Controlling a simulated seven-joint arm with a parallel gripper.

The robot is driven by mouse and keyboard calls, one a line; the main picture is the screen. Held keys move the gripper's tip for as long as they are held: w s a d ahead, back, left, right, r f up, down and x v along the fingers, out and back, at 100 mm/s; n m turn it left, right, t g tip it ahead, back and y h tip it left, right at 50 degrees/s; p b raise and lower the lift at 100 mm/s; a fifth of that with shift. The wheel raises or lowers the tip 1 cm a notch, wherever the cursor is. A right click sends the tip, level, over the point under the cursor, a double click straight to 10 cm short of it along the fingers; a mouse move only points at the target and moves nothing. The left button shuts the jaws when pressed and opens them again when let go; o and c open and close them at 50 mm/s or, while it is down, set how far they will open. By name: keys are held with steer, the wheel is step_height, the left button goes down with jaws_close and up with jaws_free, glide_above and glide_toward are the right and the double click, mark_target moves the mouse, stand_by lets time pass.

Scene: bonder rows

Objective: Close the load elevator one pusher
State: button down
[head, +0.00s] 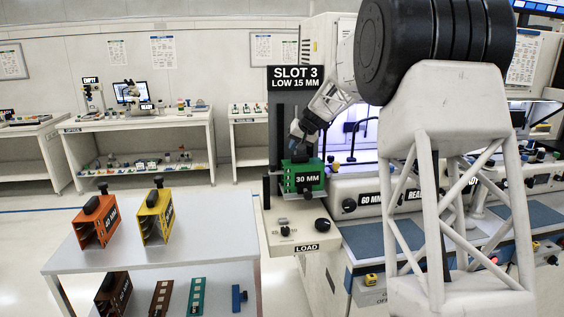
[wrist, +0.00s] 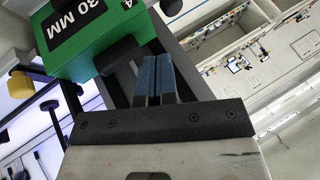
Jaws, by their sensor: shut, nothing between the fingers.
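The load elevator with its "LOAD" label (head: 306,248) stands at centre in the head view, below a dark "SLOT 3 LOW 15 MM" panel (head: 295,78). A green 30 MM magazine (head: 308,178) sits upright on it. The magazine also shows at upper left in the wrist view (wrist: 75,40), with a black knob (wrist: 118,55) at its side. My gripper (head: 299,146) is just above and against the magazine's top in the head view. Its blue fingers (wrist: 156,68) are shut and empty, close beside the knob; contact cannot be told. I cannot identify the pusher with certainty.
A grey table (head: 200,250) at left holds orange (head: 97,220) and yellow (head: 156,215) magazines. My arm blocks much of the machine at right. A yellow knob (wrist: 20,85) and dark rods lie left of my fingers in the wrist view.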

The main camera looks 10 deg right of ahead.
steer(key=shift+a+f, duration=0.1)
steer(key=shift+f, duration=0.05)
steer(key=x, duration=0.9)
steer(key=shift+w+f, duration=0.25)
steer(key=shift+f, duration=0.05)
steer(key=shift+a, duration=0.15)
steer(key=a, duration=0.6)
steer(key=shift+a, duration=0.4)
steer(key=shift+s+r, duration=0.1)
steer(key=v, duration=1)
stand_by(0.3)
stand_by(0.4)
